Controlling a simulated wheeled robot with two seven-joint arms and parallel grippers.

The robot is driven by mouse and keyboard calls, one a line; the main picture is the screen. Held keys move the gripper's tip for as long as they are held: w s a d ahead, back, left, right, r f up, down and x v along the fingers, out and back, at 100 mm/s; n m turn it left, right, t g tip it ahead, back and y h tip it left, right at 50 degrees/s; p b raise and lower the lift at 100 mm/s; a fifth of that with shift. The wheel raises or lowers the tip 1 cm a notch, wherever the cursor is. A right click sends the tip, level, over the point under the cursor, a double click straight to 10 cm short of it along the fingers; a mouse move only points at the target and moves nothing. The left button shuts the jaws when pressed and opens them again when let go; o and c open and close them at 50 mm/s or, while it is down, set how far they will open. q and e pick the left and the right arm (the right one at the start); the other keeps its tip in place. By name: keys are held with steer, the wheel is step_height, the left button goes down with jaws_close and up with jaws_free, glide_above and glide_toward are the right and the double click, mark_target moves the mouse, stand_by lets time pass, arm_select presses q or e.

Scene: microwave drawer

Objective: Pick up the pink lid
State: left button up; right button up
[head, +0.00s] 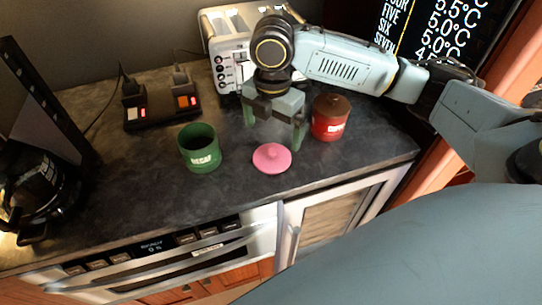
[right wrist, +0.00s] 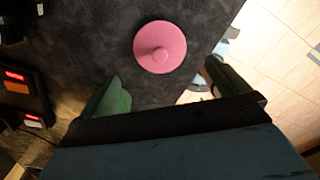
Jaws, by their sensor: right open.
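The pink lid (head: 271,158) is round with a small knob on top and lies flat on the dark counter. In the right wrist view the lid (right wrist: 160,47) sits ahead of the fingers, between their lines and apart from both. My right gripper (head: 273,133) is open and empty, with its green-grey fingers pointing down above and just behind the lid. In the right wrist view my right gripper (right wrist: 165,85) shows one finger at each side. My left gripper is not in view.
A green open canister (head: 200,150) stands left of the lid, and a red canister with a brown lid (head: 331,118) stands right. A toaster (head: 225,60) is behind. A black power strip (head: 160,108) and coffee maker (head: 40,180) are left. The counter before the lid is clear to its edge.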

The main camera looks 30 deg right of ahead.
mark_target(273, 150)
steer(key=shift+f, duration=1.75)
step_height(273, 150, down, 4)
steer(key=shift+d+r+b, duration=0.1)
steer(key=shift+r+b, duration=0.1)
steer(key=shift+b, duration=0.25)
steer(key=shift+f, duration=0.25)
steer(key=shift+c, duration=0.3)
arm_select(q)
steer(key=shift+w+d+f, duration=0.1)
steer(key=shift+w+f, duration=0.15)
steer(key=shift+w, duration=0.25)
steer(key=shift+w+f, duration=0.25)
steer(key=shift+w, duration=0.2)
arm_select(e)
steer(key=c, duration=0.8)
